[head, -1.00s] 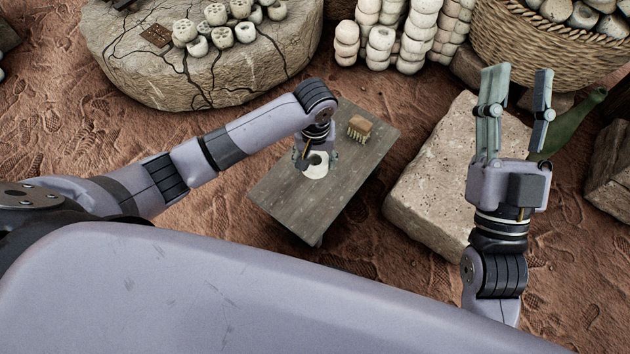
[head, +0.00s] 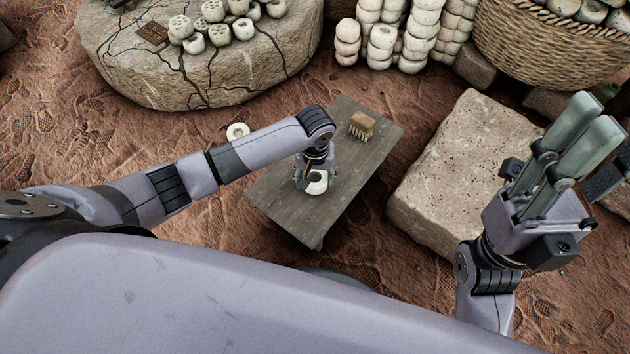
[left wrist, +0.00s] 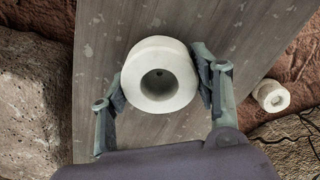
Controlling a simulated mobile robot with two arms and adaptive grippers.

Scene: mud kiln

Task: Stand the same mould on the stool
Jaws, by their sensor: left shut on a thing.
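A pale, thick-walled round mould (head: 317,187) with a hole in its middle is at the near part of the grey wooden stool (head: 275,193). My left gripper (head: 316,178) is shut on it from above. In the left wrist view the mould (left wrist: 143,82) lies between the two fingers (left wrist: 160,85), its open end facing the camera. I cannot tell whether its base touches the stool top. My right gripper (head: 598,118) is open and empty at the right, away from the stool.
A brush (head: 361,125) lies at the stool's far end. Another pale mould (head: 238,131) is on the ground left of the stool. A rough stone block (head: 470,165) stands close on the right. Behind are a cracked round slab (head: 160,75), stacked moulds (head: 400,40) and a basket (head: 530,50).

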